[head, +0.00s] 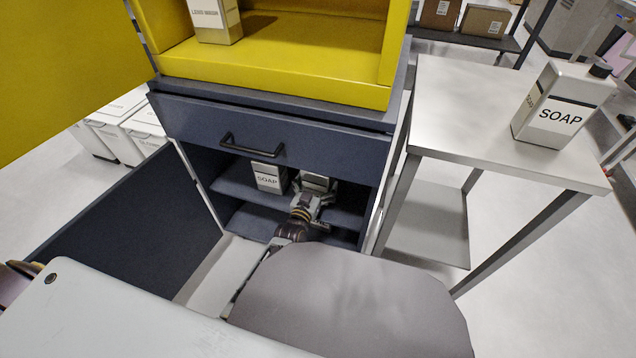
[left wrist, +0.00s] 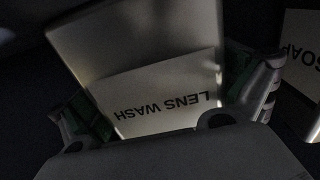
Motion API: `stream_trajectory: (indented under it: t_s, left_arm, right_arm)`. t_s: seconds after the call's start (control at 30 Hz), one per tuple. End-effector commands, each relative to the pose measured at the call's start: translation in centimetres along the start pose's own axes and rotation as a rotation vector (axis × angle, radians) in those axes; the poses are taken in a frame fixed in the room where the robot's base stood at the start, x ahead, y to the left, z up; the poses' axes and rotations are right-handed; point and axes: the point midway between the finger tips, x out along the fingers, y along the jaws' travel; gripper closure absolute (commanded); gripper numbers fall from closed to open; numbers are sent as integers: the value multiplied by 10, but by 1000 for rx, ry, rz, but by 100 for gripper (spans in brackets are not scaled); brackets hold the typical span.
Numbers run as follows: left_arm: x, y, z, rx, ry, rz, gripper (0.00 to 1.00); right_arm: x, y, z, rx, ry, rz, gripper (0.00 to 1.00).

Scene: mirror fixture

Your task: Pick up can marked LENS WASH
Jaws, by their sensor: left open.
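The LENS WASH can (left wrist: 150,45) fills the middle of the left wrist view, with its label upside down there. In the head view it is a pale can (head: 318,180) on the shelf inside the dark lower cabinet, partly hidden by my left gripper (head: 313,192). My left gripper is open, with one finger on each side of the can in the left wrist view (left wrist: 168,105). Whether the fingers touch it I cannot tell. My right gripper is not in view.
A SOAP can (head: 268,178) stands just left on the same shelf. A drawer (head: 275,128) with a handle is above. The cabinet door (head: 135,225) hangs open at left. A similarly labelled can (head: 212,20) stands in the yellow cabinet; another SOAP bottle (head: 560,105) is on the side table (head: 470,100).

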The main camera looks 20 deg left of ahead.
Motion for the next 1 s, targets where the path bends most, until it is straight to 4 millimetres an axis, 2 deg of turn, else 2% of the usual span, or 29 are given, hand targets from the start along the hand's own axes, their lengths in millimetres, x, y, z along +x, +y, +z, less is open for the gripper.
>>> stream_trajectory:
  t_s: [0.13,0.63,1.0]
  left_arm:
    - [0,0,0,0,0,0,1]
    - [1,0,-3,0,7,-1,64]
    - [1,0,-4,0,6,-1,64]
  right_arm:
    - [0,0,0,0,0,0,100]
    - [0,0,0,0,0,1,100]
    - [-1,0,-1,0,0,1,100]
